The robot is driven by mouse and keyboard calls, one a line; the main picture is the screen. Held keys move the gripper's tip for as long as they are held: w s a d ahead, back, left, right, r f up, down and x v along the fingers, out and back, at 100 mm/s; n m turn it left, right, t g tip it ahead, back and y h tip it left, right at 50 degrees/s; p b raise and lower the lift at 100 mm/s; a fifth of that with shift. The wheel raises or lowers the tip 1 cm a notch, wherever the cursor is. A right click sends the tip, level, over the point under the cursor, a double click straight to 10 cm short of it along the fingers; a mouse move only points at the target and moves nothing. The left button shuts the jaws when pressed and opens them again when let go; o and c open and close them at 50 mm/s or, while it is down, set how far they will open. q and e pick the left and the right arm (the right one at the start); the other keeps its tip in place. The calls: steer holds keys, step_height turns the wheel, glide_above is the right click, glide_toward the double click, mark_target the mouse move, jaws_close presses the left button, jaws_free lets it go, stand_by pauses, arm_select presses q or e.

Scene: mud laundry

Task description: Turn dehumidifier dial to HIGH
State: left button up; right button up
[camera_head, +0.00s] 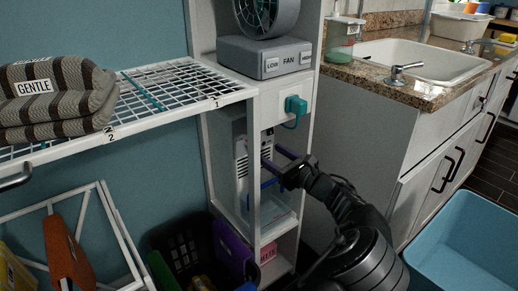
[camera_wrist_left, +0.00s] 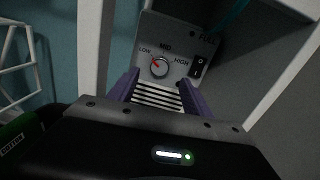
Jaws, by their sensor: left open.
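The dehumidifier (camera_head: 240,146) is a white unit inside the narrow shelf. In the left wrist view its grey panel (camera_wrist_left: 180,38) carries a round dial (camera_wrist_left: 159,68) with LOW, MID and HIGH labels. The dial's red pointer is turned up and left, toward LOW. A black rocker switch (camera_wrist_left: 198,67) sits right of the dial. My left gripper (camera_head: 272,158) reaches into the shelf bay. Its purple fingers are open and show on either side of the dial in the wrist view (camera_wrist_left: 159,82). I cannot tell how far the tips are from the dial. My right gripper is not in view.
Shelf posts (camera_head: 255,190) stand close around the left gripper. A teal plug (camera_head: 296,105) with a cord sits above it, under a fan (camera_head: 262,55). A wire rack (camera_head: 170,85) with striped fabric stands left, a sink counter (camera_head: 395,90) right, and a blue tub (camera_head: 465,230) below.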

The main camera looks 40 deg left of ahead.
arm_select(q)
steer(key=b+x, duration=0.1)
steer(key=x, duration=0.5)
steer(key=shift+b, duration=0.3)
steer(key=shift+a, duration=0.15)
jaws_close()
